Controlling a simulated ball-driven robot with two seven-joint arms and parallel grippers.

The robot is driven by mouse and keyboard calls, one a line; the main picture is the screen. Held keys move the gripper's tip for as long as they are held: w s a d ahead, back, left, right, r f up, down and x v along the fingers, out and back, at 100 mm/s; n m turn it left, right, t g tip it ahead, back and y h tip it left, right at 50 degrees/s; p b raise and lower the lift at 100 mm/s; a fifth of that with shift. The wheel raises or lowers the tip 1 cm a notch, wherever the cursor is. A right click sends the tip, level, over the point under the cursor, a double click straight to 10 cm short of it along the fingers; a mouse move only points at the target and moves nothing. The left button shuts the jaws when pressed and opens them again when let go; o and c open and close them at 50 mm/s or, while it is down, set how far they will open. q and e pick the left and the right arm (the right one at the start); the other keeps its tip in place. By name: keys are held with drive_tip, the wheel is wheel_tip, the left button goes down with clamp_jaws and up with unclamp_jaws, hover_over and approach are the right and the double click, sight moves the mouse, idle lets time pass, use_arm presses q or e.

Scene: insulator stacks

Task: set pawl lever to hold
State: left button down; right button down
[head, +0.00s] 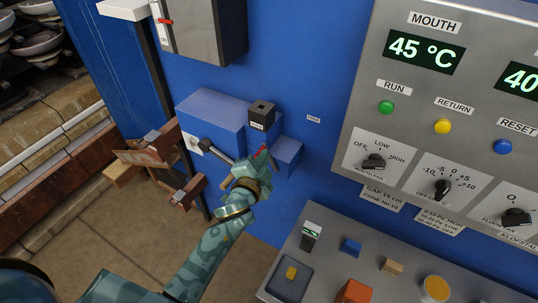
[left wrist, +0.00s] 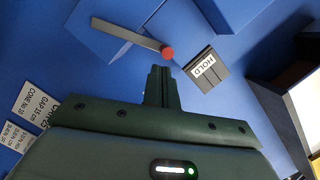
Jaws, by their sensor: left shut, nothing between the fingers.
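The pawl lever is a grey bar (left wrist: 125,34) with a red round end (left wrist: 167,53) in the left wrist view. In the head view its grey bar (head: 218,151) slants down right from a dark pivot on the blue housing, and my gripper partly hides it. A dark block labelled HOLD (left wrist: 203,65) is beside the red end, with a gap between them; the block also shows in the head view (head: 262,113). My left gripper (left wrist: 160,72) is shut and empty, its tips close to the red end; contact cannot be told. It also shows in the head view (head: 262,163). My right gripper is not in view.
The blue housing (head: 208,112) juts from the blue wall. A grey control panel (head: 400,105) with knobs and buttons is at right. A grey bench (head: 325,262) with small blocks is below it. Brown brackets (head: 180,195) stick out at left.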

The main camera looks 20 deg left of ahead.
use_arm(q)
drive_tip(key=shift+w+a+f+n+p, duration=0.1)
drive_tip(key=shift+a+n+p, duration=0.4)
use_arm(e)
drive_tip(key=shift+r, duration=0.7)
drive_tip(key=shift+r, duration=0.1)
